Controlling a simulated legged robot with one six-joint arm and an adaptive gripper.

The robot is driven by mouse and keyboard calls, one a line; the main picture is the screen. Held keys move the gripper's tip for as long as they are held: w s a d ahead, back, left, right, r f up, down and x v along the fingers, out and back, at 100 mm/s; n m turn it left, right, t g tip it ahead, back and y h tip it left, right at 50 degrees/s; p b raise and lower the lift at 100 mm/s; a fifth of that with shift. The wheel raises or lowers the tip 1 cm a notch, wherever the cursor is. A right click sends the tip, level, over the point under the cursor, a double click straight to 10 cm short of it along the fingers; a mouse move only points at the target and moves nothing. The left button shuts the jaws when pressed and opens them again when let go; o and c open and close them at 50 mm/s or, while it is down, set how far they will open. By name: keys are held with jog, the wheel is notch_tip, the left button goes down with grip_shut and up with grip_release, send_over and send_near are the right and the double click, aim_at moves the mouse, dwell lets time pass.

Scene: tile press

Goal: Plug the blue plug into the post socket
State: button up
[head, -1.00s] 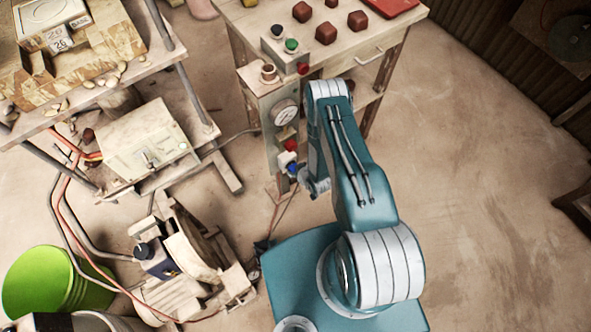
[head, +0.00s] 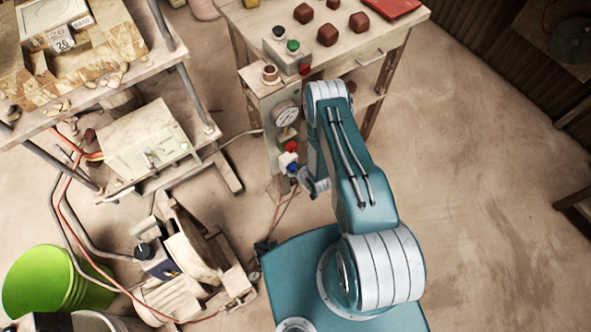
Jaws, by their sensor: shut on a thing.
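The post (head: 260,100) stands at the front left of the wooden table and carries a round gauge, with a red part (head: 291,146) and a white part (head: 288,159) lower down. The blue plug (head: 292,168) shows as a small blue patch just below the white part, close to the post's face. My gripper (head: 302,180) is low beside the post, shut on the blue plug and largely hidden by my arm. The socket opening cannot be made out, and I cannot tell whether the plug touches it.
The table (head: 350,60) bears several dark red blocks and a box with green and black buttons (head: 290,52). A shelf unit with a pale box (head: 140,145) stands left. A grinder-like machine (head: 195,255), cables and a green bucket (head: 45,283) lie lower left. The right floor is clear.

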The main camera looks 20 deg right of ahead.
jog(key=o, duration=1.3)
jog(key=v, duration=1.1)
jog(key=shift+s+d+r, duration=0.1)
jog(key=shift+s+r, duration=0.15)
jog(key=shift+s, duration=0.05)
jog(key=shift+r, duration=0.1)
